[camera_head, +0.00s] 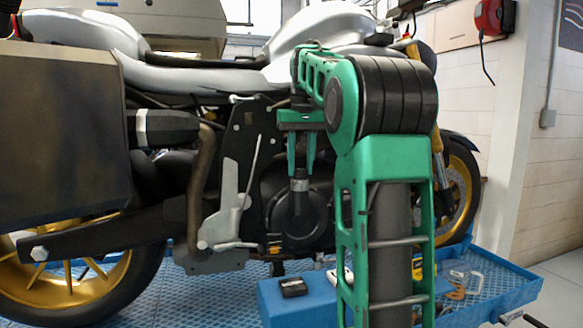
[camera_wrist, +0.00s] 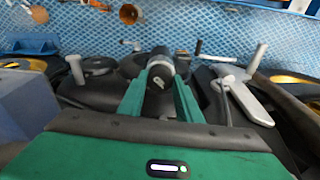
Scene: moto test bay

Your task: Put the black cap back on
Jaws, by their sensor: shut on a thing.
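My gripper (camera_head: 301,174) points straight down beside the motorcycle's engine. Its two green fingers are shut on the black cap (camera_head: 300,173), a short dark cylinder. In the wrist view the cap (camera_wrist: 158,88) shows a small pale mark and sits between the green fingers (camera_wrist: 161,80). A grey band or neck (camera_head: 300,185) lies directly below the cap, in line with it, with a dark upright part under that. The cap and grey neck appear to meet. I cannot tell whether the cap is seated, and the fingers hide part of its sides.
The motorcycle's seat and tank (camera_head: 205,72) rise behind my arm. A grey side case (camera_head: 62,125) is at left. A silver lever plate (camera_head: 228,205) is left of the gripper. A blue box (camera_head: 275,305) carries a small black item (camera_head: 292,286). A blue tray (camera_head: 500,292) holds tools.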

